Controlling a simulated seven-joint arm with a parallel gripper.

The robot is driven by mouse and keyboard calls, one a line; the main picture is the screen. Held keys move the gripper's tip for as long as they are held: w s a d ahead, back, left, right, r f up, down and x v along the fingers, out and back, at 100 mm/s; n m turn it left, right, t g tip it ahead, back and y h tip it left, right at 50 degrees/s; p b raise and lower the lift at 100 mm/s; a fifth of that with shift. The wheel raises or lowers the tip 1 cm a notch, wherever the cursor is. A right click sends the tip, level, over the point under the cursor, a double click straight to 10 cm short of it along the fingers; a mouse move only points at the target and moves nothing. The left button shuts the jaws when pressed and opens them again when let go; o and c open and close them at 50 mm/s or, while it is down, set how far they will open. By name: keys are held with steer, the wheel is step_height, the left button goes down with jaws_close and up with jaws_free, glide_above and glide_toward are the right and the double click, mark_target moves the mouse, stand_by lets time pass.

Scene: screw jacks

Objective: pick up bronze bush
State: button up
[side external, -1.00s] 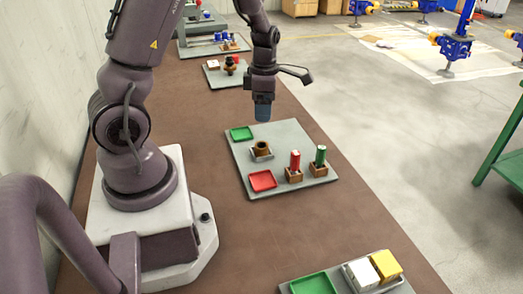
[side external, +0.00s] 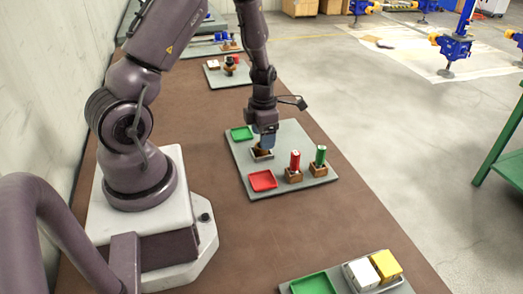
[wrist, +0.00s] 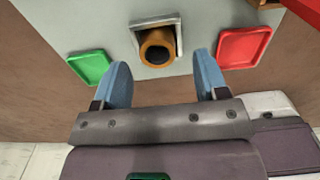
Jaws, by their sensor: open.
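The bronze bush (wrist: 157,47) is a brown-orange ring with a dark bore, standing in a small grey square holder (wrist: 178,22) in the wrist view. In the side view the bush (side external: 262,153) is mostly hidden behind my fingers. My gripper (wrist: 161,82) is open, with its two blue fingers apart and nothing between them. In the wrist view the bush appears just beyond the fingertips, roughly centred between them. In the side view my gripper (side external: 267,140) is low over the holder; I cannot tell whether it touches the bush.
On the same grey board (side external: 291,136) are a green tray (side external: 241,133), a red tray (side external: 262,181), and red (side external: 295,160) and green (side external: 320,155) cylinders in brown blocks. Another board with a green tray (side external: 313,284) and white and yellow blocks stands in front.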

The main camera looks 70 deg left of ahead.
mark_target(259, 152)
step_height(259, 152, down, 4)
steer(key=shift+s+a+r, duration=0.15)
steer(key=shift+r, duration=0.05)
steer(key=c, duration=1.1)
steer(key=shift+r, duration=0.1)
